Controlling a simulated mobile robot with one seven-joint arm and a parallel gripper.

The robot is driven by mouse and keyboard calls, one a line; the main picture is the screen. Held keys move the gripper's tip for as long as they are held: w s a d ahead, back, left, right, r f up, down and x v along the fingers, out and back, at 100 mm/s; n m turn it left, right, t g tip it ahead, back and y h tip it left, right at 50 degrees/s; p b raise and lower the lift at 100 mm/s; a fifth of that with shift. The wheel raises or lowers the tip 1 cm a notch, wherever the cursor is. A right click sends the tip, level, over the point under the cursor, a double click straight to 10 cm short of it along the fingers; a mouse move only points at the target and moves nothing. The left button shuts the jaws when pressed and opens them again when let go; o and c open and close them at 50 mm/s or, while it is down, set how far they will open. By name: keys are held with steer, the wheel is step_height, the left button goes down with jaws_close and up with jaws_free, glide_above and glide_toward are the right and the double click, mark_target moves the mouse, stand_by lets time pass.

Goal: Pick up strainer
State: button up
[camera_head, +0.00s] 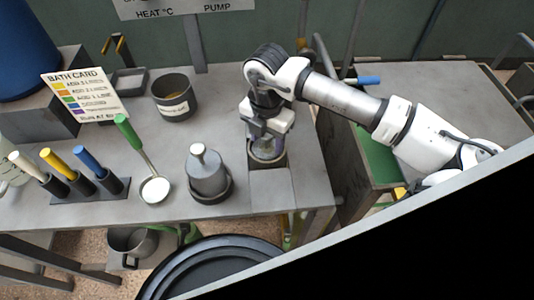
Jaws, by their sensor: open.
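A green-handled tool (142,154) with a round pale bowl lies on the grey bench at left of centre. It looks like a ladle or strainer; I cannot tell which. My gripper (267,143) points down, open, over a small round metal vessel (267,159) near the bench's right end. The fingers reach down at or into its mouth. They hide most of what is inside, so I cannot tell whether a strainer sits there or whether they touch it.
A lidded grey pot (207,176) stands left of my gripper. A labelled dark pot (174,96) is behind it. A rack (92,192) holds several coloured handles at left, near the bath card (84,95). A side table with green (377,158) stands right, beyond a gap.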

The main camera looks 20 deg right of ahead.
jaws_close()
stand_by(0.3)
stand_by(0.3)
